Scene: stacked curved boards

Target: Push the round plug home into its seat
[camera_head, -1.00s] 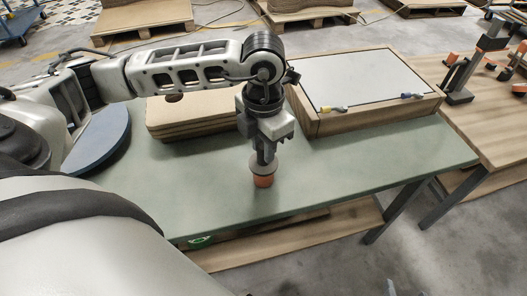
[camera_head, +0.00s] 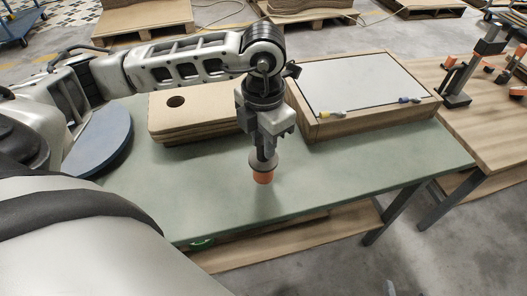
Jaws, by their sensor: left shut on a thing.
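The round plug (camera_head: 263,177) has an orange-brown lower end under a grey collar. My left gripper (camera_head: 263,153) points straight down and is shut on it, holding it upright just above the green table (camera_head: 330,175). A stack of tan boards (camera_head: 190,127) lies behind and to the left, with a dark round hole (camera_head: 176,101) in its top face. The hole looks like the seat; its inside cannot be made out. The plug is apart from the stack. My right gripper is not in view.
A blue round disc (camera_head: 103,143) is at the left. The table's front and right are clear.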

